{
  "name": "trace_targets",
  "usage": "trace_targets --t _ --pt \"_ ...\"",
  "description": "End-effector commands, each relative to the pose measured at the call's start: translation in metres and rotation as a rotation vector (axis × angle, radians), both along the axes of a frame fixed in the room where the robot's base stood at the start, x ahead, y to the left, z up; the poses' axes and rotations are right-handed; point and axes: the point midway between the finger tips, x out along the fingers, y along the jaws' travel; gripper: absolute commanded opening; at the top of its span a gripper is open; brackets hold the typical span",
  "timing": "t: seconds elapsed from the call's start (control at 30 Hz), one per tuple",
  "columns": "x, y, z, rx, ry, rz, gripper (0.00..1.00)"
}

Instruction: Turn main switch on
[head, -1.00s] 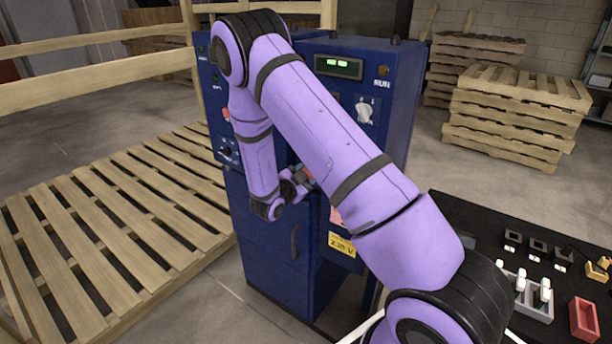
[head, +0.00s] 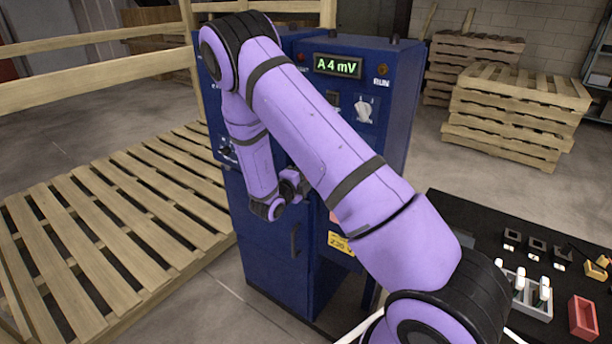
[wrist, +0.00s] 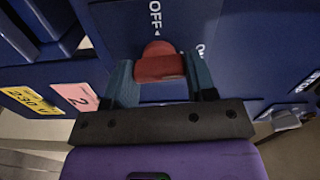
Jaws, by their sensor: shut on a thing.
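The main switch, a red handle (wrist: 160,66), shows in the wrist view on the blue cabinet face, just below a white OFF label (wrist: 155,14) with a small arrow. A second label at its right is partly hidden by a finger. My gripper (wrist: 161,78) is shut on the red handle, one grey-green finger on each side. In the head view my arm hides the switch and most of the gripper in front of the blue cabinet (head: 267,225). The cabinet's display (head: 338,66) is lit and reads "A 4 mV".
A white rotary knob (head: 364,112) sits below the display. A wooden pallet platform (head: 110,230) with rails lies left of the cabinet. A black table (head: 470,215) with small parts and a red bin (head: 584,319) stands right. Stacked pallets (head: 515,112) are behind.

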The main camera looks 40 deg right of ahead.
Motion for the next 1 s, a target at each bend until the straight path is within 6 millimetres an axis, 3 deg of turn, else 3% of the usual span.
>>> trace_targets --t 0.3,0.8,0.83,0.93,1.0 --pt "-0.0005 0.001 -0.0017 0.04 -0.099 0.002 0.27" --pt "-0.0006 0.0011 -0.002 0.046 -0.117 0.001 0.27" --pt "-0.0007 0.0011 -0.002 0.046 -0.117 0.001 0.53" --pt "-0.0006 0.001 -0.0017 0.046 -0.117 0.001 0.76" --pt "-0.0004 0.0007 -0.0015 0.045 -0.118 0.001 0.77"
